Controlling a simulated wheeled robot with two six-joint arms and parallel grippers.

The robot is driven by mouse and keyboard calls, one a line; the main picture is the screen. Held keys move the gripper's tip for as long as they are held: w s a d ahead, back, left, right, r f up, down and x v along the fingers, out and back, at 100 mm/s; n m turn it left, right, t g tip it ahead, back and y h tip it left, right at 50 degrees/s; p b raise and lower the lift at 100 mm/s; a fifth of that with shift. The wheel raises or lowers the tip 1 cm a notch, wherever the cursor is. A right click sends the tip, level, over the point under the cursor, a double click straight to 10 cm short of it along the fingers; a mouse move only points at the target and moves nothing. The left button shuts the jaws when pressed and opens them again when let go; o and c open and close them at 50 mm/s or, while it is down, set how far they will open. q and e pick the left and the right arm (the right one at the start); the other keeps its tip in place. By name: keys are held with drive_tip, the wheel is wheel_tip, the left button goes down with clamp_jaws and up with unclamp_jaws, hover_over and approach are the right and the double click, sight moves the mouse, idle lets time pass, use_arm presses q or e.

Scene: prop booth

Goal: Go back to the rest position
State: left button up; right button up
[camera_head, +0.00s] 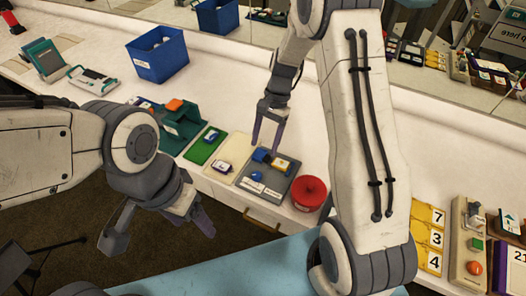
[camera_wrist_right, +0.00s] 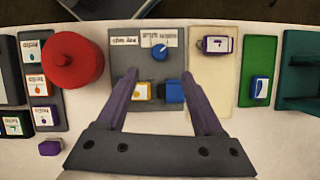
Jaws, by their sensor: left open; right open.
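My left gripper (camera_head: 158,226) is at the lower left of the head view, in front of the counter's edge, open and empty. My right gripper (camera_head: 268,138) is over the counter, with its purple fingers pointing down, open. In the right wrist view my right gripper (camera_wrist_right: 165,88) has its fingers spread on either side of a grey panel (camera_wrist_right: 133,62). A blue block (camera_wrist_right: 174,92) and a yellow-framed tile (camera_wrist_right: 142,92) on the panel show between the fingers; I cannot tell how far above them the fingertips are.
A red round thing (camera_head: 309,194) stands right of the panel. A beige panel (camera_head: 229,165), a green panel (camera_head: 205,146) and a dark green holder (camera_head: 182,128) lie to the left. A blue bin (camera_head: 158,55) stands further back. Yellow number cards (camera_head: 430,238) lie at the right.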

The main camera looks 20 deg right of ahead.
drive_tip(key=shift+r, duration=0.15)
idle(0.3)
drive_tip(key=s+a+r+n+h, duration=0.2)
drive_tip(key=s+a+r+n, duration=0.55)
drive_tip(key=a+r, duration=0.2)
drive_tip(key=s+a+r+n+t, duration=0.1)
drive_tip(key=s+n, duration=0.4)
drive_tip(key=s, duration=0.3)
drive_tip(key=s+a+r+n+t, duration=0.1)
drive_tip(key=s+r+n, duration=0.1)
drive_tip(key=s+n, duration=0.3)
drive_tip(key=s, duration=0.3)
drive_tip(key=shift+s+a+r+t, duration=0.15)
drive_tip(key=shift+s+r+t, duration=0.1)
drive_tip(key=shift+s+t, duration=0.15)
